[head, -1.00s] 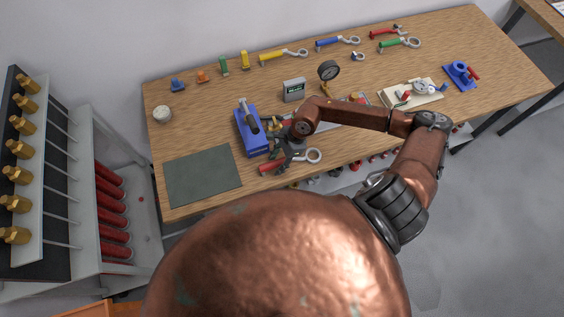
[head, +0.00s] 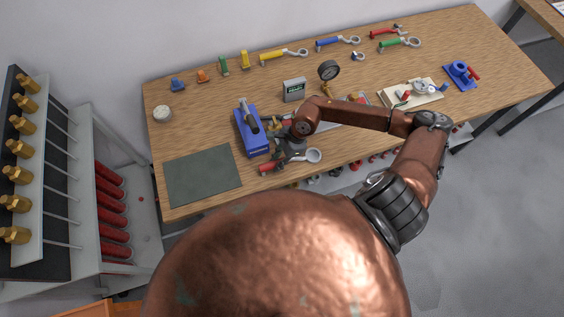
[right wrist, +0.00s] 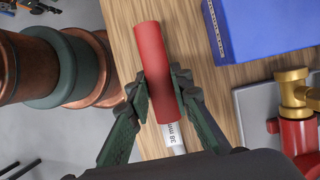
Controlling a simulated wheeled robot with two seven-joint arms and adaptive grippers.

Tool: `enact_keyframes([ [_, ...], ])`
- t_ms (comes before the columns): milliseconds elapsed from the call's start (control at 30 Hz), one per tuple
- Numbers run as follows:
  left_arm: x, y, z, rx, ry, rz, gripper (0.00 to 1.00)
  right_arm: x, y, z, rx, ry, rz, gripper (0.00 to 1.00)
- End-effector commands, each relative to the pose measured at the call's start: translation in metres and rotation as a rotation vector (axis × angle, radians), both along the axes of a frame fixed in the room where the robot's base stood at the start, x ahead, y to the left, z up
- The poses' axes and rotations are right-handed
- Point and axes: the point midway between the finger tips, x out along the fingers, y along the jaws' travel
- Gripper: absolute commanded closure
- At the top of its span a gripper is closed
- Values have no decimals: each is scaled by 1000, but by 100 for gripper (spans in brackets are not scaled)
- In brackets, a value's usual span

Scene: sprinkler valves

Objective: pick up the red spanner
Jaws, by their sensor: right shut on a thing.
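The red spanner (head: 267,167) is at the front edge of the wooden bench, below the blue vise, with its grey ring end (head: 313,155) to the right. My right gripper (head: 283,160) is over its handle. In the right wrist view, the gripper (right wrist: 163,97) is shut on the red handle (right wrist: 153,55), one dark green finger on each side. A white "38 mm" label shows on the shank. I cannot tell whether the spanner is clear of the bench top. My left gripper is out of view.
The blue vise (head: 252,138) stands close behind the gripper. A dark green mat (head: 203,175) lies to the left. Yellow (head: 280,56), blue (head: 333,42) and green (head: 394,43) spanners lie along the back, with another red-handled tool (head: 382,33) there.

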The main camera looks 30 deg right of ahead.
Motion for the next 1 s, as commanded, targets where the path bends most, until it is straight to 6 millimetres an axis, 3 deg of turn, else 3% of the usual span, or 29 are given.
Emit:
enact_keyframes([
  [567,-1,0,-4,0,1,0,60,1,0,10,0,-3,1,100],
  [733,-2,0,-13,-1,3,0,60,2,0,32,-1,-5,3,100],
  [1000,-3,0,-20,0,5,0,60,-48,20,92,-2,-5,7,100],
])
